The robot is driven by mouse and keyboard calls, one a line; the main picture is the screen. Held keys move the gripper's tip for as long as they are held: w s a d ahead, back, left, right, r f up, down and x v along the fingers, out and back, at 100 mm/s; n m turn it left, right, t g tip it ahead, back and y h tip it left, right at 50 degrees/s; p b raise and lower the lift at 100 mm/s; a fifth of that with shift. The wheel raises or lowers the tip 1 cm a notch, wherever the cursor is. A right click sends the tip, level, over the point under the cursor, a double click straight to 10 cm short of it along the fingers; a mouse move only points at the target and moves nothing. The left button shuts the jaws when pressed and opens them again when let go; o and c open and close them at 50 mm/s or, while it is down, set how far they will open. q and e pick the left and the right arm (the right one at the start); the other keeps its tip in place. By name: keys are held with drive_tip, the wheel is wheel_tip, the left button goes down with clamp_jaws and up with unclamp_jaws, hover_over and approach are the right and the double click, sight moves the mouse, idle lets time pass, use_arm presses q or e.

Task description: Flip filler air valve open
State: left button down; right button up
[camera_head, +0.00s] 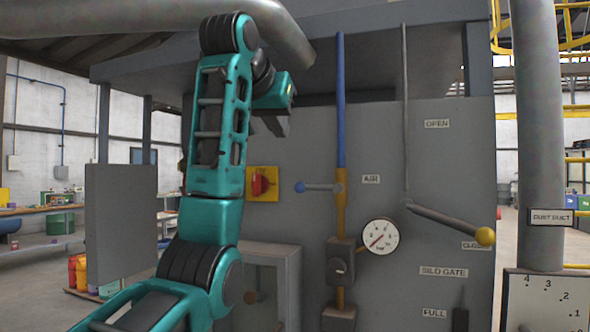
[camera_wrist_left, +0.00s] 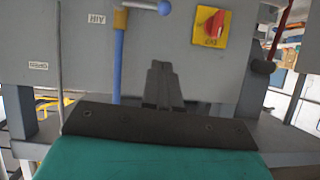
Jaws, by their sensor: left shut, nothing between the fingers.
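The air valve lever (camera_head: 320,187) is a short grey handle with a blue ball knob (camera_head: 300,187). It lies level, pointing left from the yellow valve body (camera_head: 340,188) on a vertical pipe, left of the AIR label (camera_head: 371,179). The blue knob (camera_wrist_left: 164,8) shows at the top edge of the left wrist view, which is upside down. My left gripper (camera_head: 277,127) is above and left of the lever, apart from it. Its dark fingers (camera_wrist_left: 162,84) are together and empty. My right gripper is not in view.
A red rotary switch on a yellow plate (camera_head: 262,184) sits left of the lever. A pressure gauge (camera_head: 381,237) is below right. The silo gate lever (camera_head: 450,221) with a yellow knob is at right. A thick grey pipe (camera_head: 285,28) passes overhead. A grey box (camera_head: 270,250) stands below.

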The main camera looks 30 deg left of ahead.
use_arm(q)
drive_tip(key=p, duration=0.2)
hover_over(319, 188)
drive_tip(key=s+a, duration=0.3)
drive_tip(key=s, duration=0.2)
wheel_tip(319, 188, down, 4)
drive_tip(key=shift+w+a+f, duration=0.1)
drive_tip(key=shift+w+f, duration=0.15)
drive_tip(key=shift+f, duration=0.5)
drive_tip(key=shift+w+a+f, duration=0.15)
drive_tip(key=shift+w+f, duration=0.15)
drive_tip(key=shift+f, duration=0.4)
drive_tip(key=shift+w+a+f, duration=0.1)
drive_tip(key=shift+w+f, duration=0.15)
drive_tip(key=shift+f, duration=0.5)
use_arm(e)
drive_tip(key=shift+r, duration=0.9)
use_arm(q)
drive_tip(key=shift+d, duration=0.1)
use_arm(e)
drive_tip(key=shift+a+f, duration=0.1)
use_arm(q)
drive_tip(key=shift+f+n+h+b, duration=0.3)
drive_tip(key=shift+n+h+b, duration=0.1)
drive_tip(key=shift+n, duration=0.1)
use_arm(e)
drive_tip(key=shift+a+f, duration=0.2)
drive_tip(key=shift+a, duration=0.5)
